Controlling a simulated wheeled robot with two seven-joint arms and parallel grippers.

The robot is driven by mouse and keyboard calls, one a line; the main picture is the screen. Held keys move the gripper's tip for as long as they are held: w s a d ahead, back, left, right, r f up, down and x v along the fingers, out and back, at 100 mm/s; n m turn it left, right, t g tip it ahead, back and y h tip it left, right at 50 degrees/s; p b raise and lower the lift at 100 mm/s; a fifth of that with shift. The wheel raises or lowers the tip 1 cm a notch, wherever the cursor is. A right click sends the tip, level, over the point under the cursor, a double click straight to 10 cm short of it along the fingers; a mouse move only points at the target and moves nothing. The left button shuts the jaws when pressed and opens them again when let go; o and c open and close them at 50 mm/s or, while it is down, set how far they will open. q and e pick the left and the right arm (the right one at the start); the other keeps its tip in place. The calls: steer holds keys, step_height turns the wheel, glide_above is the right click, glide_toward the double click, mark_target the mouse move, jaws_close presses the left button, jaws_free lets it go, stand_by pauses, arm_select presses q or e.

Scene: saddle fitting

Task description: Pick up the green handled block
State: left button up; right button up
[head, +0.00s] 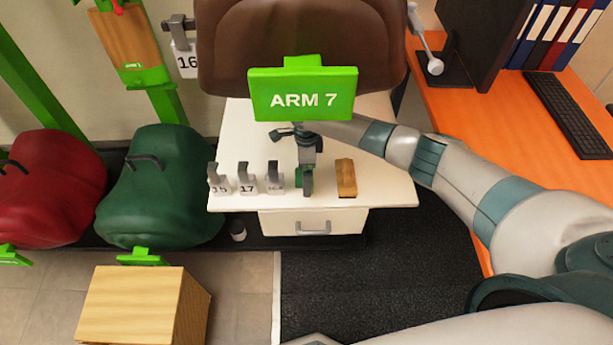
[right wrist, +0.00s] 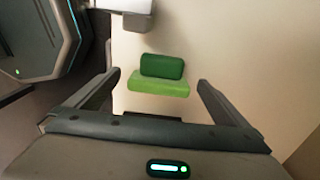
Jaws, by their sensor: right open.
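The green handled block shows in the right wrist view as a light green base (right wrist: 160,86) with a darker green handle (right wrist: 162,66) on top. It sits on the pale table top. In the head view only a sliver of green (head: 298,178) shows beside my right gripper (head: 307,188), which hides most of it. In the right wrist view my right gripper (right wrist: 158,82) is open, with one finger on each side of the block and a gap on both sides. The block looks a little beyond the fingertips. My left gripper is not in view.
Several numbered tags with grey clips (head: 246,181) stand left of the gripper on the white cabinet top (head: 240,130). A wooden block (head: 346,178) stands close on the right. A green ARM 7 sign (head: 303,95) and a brown saddle (head: 225,45) are behind.

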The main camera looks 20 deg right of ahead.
steer(key=shift+f, duration=0.55)
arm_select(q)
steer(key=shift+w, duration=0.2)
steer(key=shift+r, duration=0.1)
arm_select(e)
steer(key=c, duration=1.3)
steer(key=shift+r, duration=0.15)
steer(key=shift+r, duration=0.5)
steer(key=r, duration=0.3)
steer(key=shift+s+d, duration=0.15)
steer(key=shift+s, duration=0.15)
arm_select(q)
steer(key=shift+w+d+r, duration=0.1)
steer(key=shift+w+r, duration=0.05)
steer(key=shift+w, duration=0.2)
arm_select(e)
steer(key=shift+s+d+r, duration=0.75)
steer(key=shift+s+r, duration=0.4)
steer(key=shift+s, duration=0.55)
steer(key=shift+s+d+r, duration=0.75)
steer(key=shift+s+r, duration=0.35)
steer(key=shift+s, duration=0.55)
steer(key=shift+s+d+r, duration=0.75)
steer(key=shift+s+r, duration=0.4)
steer(key=shift+s, duration=0.55)
